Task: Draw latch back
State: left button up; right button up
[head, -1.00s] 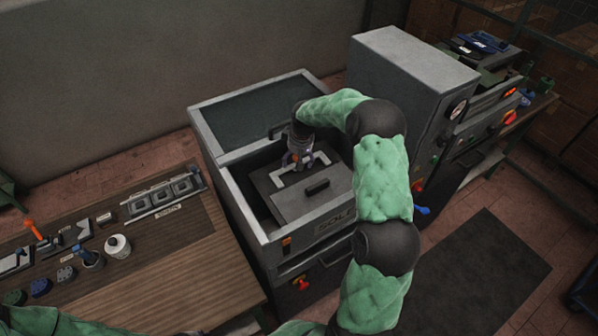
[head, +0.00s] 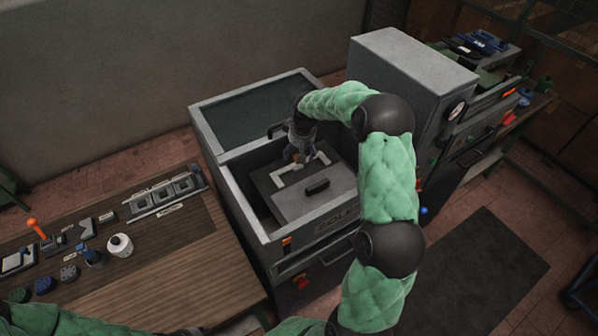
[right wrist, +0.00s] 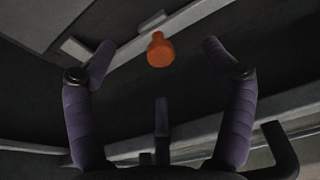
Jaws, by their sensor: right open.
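The latch shows in the right wrist view as an orange knob (right wrist: 160,50) on a pale bar (right wrist: 180,25). The knob lies ahead of my right gripper (right wrist: 158,58), between its two spread fingers and touching neither. In the head view my right gripper (head: 297,157) is inside the grey open-topped machine (head: 236,200), over the back of a grey plate with a pale bracket (head: 322,160). The latch knob there is mostly hidden by the gripper. My left arm shows only at the bottom left edge; its gripper is out of view.
The plate carries a dark handle (head: 317,187). The machine's walls surround the gripper, and a raised lid (head: 258,108) is behind. A tall grey cabinet (head: 410,75) stands at right.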

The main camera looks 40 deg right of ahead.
jog(key=shift+s+a+r, duration=0.1)
jog(key=shift+s+r, duration=0.15)
jog(key=shift+s, duration=0.4)
jog(key=shift+s+a+r, duration=0.1)
jog(key=shift+s+r, duration=0.1)
jog(key=shift+s, duration=0.5)
jog(key=shift+s+a+r, duration=0.1)
jog(key=shift+s+r, duration=0.15)
jog(key=shift+s, duration=0.4)
jog(key=shift+w+p+v, duration=0.15)
jog(key=shift+p+v, duration=0.35)
jog(key=shift+v, duration=0.2)
jog(key=shift+w+p+v, duration=0.15)
jog(key=shift+p+v, duration=0.3)
jog(key=shift+v, duration=0.25)
jog(key=shift+r, duration=0.1)
